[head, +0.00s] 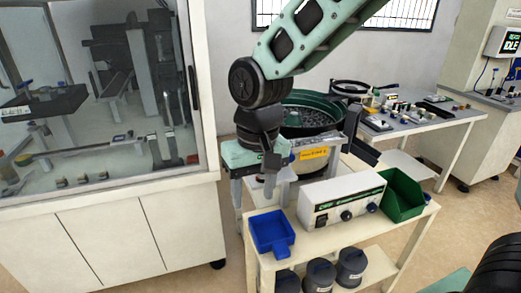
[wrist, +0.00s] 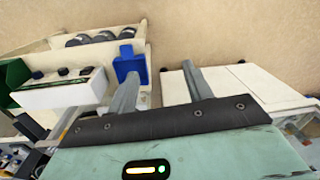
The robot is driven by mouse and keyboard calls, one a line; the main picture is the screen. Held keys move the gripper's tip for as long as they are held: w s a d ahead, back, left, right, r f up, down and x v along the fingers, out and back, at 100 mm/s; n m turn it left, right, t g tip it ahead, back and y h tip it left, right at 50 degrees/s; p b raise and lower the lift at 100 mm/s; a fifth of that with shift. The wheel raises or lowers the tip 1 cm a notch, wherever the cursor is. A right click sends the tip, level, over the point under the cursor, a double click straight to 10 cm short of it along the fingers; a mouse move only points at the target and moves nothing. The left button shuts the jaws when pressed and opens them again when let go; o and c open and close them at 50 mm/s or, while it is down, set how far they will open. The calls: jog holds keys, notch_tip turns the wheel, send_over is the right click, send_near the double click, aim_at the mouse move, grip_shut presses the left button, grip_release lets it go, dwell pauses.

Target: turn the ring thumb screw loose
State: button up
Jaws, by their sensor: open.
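The ring thumb screw cannot be made out in either view; it may be hidden behind my arm or too small to tell. The bowl feeder (head: 303,131), with a dark green bowl of small parts, stands just behind and right of my gripper (head: 254,205). My gripper points down in front of the feeder, beside the cream stand. Its fingers are apart with nothing between them. In the wrist view my gripper (wrist: 158,72) shows two grey fingers spread wide, with the floor and stand edges beyond them.
On the cream stand are a blue tray (head: 270,233), a white control box (head: 341,199) with black knobs and a green bin (head: 402,195). Dark round containers (head: 351,266) sit on its lower shelf. A glazed cabinet (head: 100,160) stands close at left. A second bowl feeder (head: 350,88) is behind.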

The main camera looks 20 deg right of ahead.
jog(key=w+d+r+m+p, duration=0.4)
jog(key=w+r+p, duration=0.35)
jog(key=w, duration=0.35)
jog(key=r+m+p, duration=0.1)
jog(key=m+p, duration=0.2)
jog(key=p, duration=0.2)
send_over(263, 175)
jog(key=w, duration=0.1)
jog(key=shift+h, duration=0.4)
jog(key=f+p, duration=0.1)
jog(key=f, duration=0.7)
jog(key=f+p, duration=0.2)
jog(key=f, duration=0.7)
jog(key=shift+w+d, duration=0.15)
jog(key=shift+d, duration=0.05)
jog(key=c, duration=1)
